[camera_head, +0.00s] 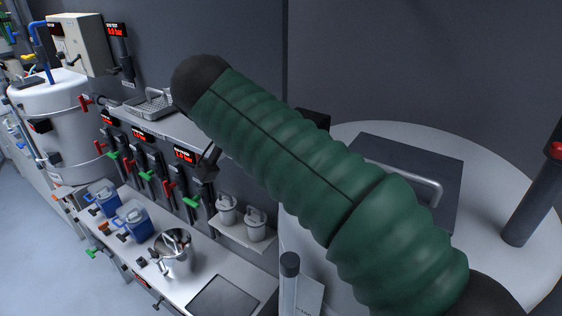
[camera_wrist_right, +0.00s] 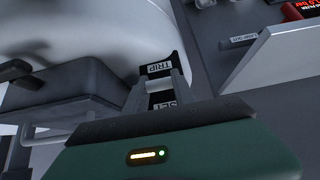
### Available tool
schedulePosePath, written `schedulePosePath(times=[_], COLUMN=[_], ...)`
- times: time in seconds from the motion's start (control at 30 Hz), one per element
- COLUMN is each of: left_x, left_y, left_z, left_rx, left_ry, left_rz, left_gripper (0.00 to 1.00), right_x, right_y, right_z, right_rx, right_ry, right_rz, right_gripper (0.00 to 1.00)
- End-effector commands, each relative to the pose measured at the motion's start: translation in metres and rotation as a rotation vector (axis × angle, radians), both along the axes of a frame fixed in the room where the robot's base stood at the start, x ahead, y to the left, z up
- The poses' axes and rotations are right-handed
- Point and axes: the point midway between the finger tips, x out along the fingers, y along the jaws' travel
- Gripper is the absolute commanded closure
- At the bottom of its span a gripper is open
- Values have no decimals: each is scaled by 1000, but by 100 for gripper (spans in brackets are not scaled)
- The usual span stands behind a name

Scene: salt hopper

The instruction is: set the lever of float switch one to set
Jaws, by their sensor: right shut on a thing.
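In the right wrist view, my right gripper (camera_wrist_right: 160,84) is at a black switch plate (camera_wrist_right: 176,60) beside the white rounded vessel. The plate has a TRIP label on its far part and a SET label nearer my gripper body, seen between the fingers. The fingers are shut on the lever, which they mostly hide; its exact position is hard to tell. In the head view, my green-sleeved right arm crosses the picture and hides the right gripper and the switch. My left gripper is not in view.
A white hopper top (camera_head: 490,170) with a dark lid (camera_head: 400,160) and bar handle stands at right. A dark post (camera_head: 530,205) with a red part rises from it. At left are a bench (camera_head: 215,270) with a steel pot (camera_head: 175,250), a shelf (camera_head: 190,130), valves and a white tank (camera_head: 65,130).

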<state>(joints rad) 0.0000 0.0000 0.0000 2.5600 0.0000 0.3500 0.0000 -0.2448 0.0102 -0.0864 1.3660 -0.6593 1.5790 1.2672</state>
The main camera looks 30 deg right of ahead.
Motion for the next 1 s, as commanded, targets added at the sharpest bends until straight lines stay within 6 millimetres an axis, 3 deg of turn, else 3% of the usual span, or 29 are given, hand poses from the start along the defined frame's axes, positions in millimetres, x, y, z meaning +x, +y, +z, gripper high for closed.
schedulePosePath(times=[0.07,0.1,0.27,0.67,0.77,1.0], left_x=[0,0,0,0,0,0], left_y=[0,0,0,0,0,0], left_z=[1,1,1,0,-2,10], left_rx=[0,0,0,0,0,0], left_ry=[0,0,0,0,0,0], left_rz=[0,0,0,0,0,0], left_gripper=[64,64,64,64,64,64], right_x=[1,1,1,-2,-6,-21], right_y=[0,0,0,6,18,60], right_z=[3,3,2,8,23,82], right_rx=[-3,-3,-2,-1,1,-1], right_ry=[-9,-10,-6,-6,-7,-6], right_rz=[2,1,2,3,4,5], right_gripper=[100,68,47,47,47,47])
